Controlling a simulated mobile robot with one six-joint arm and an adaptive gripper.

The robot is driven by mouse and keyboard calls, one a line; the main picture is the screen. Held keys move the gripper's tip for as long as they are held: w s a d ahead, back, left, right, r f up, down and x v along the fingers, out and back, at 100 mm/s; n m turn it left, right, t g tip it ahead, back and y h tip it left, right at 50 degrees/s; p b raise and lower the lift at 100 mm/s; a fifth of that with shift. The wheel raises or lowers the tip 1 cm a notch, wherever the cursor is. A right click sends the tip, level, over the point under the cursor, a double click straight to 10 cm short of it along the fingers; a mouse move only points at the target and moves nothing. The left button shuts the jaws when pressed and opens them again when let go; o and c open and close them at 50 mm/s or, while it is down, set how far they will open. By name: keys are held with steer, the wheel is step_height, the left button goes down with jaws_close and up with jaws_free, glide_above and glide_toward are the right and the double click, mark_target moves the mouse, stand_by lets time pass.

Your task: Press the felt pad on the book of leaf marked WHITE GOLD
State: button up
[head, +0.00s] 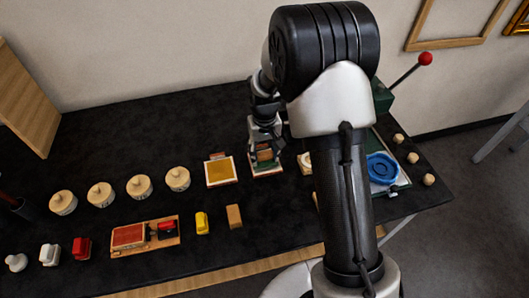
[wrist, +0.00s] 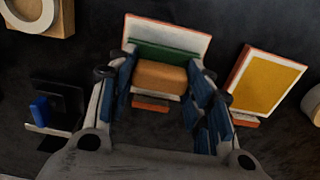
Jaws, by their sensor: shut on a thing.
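My gripper (wrist: 160,85) is shut on the felt pad, a tan wooden block (wrist: 160,77) with a green layer (wrist: 160,53) on its far side. In the head view my gripper (head: 265,148) is over a pale leaf book (head: 266,173), and the pad is mostly hidden. In the wrist view this book (wrist: 168,28) shows a whitish page beyond the pad, with an orange label in front. I cannot tell whether the felt touches the page. A second book (head: 220,172) with a gold page lies to the left; the wrist view shows it at right (wrist: 265,85). No label is readable.
Several lidded round jars (head: 139,187) stand at left. In front are a red pad on a wooden tray (head: 130,236), a yellow block (head: 202,222) and a wooden block (head: 234,216). A blue dish (head: 382,168) and a red-knobbed lever (head: 425,59) are at right. The back left tabletop is clear.

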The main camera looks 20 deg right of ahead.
steer(key=shift+r+p, duration=2.65)
steer(key=shift+r, duration=0.8)
